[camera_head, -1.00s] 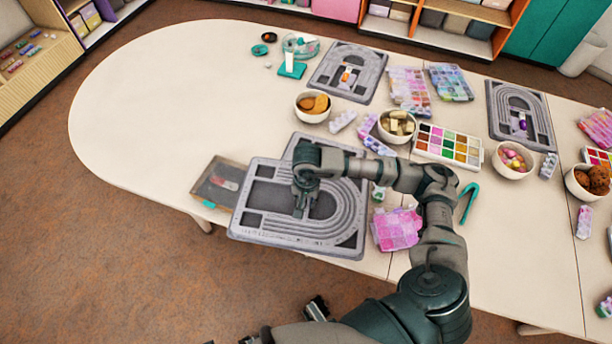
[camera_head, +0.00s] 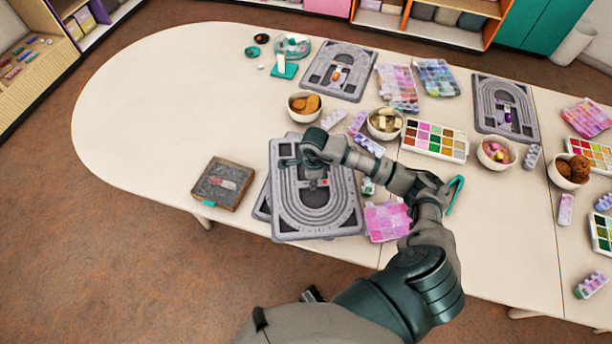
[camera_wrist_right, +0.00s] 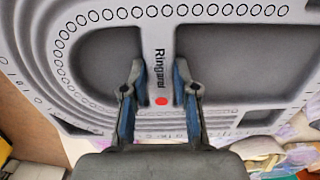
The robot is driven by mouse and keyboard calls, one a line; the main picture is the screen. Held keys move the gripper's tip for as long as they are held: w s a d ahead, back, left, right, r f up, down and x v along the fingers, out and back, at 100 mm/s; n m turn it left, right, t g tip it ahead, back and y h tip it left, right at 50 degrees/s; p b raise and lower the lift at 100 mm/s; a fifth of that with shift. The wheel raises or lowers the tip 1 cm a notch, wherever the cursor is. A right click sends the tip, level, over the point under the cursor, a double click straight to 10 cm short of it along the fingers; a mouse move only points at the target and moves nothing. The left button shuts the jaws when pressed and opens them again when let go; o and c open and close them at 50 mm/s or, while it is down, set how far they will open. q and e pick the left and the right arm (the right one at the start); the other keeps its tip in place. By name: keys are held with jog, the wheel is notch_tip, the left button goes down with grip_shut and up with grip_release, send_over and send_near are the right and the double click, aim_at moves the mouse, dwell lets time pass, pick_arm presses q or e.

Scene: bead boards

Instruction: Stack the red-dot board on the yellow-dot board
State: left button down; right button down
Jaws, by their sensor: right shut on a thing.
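The red-dot board (camera_head: 282,222) is a grey bead board with U-shaped grooves. My right gripper (camera_head: 315,180) is shut on its central bar; in the right wrist view the fingers (camera_wrist_right: 160,85) straddle the bar, with the red dot (camera_wrist_right: 161,101) between them. Another grey board (camera_head: 262,206) lies beneath, mostly covered, with a strip showing at the left. Its dot is hidden, so I cannot confirm that it is yellow. The upper board is turned relative to the lower one; whether they touch is unclear. My left gripper is not seen.
A brown tray-like box (camera_head: 224,183) sits left of the boards. A pink bead box (camera_head: 387,221) lies close on the right. Bowls (camera_head: 304,106) and a paint palette (camera_head: 435,140) stand behind. Two more grey boards (camera_head: 340,70) (camera_head: 505,107) lie farther back. The table's left end is clear.

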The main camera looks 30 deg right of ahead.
jog(key=w, duration=0.1)
jog(key=w+d, duration=0.1)
jog(key=w, duration=0.2)
jog(key=shift+w+d+f, duration=0.25)
jog(key=shift+d+f, duration=0.05)
jog(key=shift+f, duration=0.05)
jog(key=shift+w+f, duration=0.1)
jog(key=shift+f, duration=0.05)
jog(key=f, duration=0.1)
jog(key=a+f, duration=0.1)
jog(key=f, duration=0.1)
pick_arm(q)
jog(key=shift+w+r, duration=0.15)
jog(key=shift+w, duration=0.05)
pick_arm(e)
jog(key=shift+d+f, duration=0.1)
jog(key=c, duration=0.9)
grip_release()
jog(key=shift+d, duration=0.1)
jog(key=shift+c, duration=0.2)
jog(key=shift+o, duration=0.3)
jog(key=shift+d, duration=0.2)
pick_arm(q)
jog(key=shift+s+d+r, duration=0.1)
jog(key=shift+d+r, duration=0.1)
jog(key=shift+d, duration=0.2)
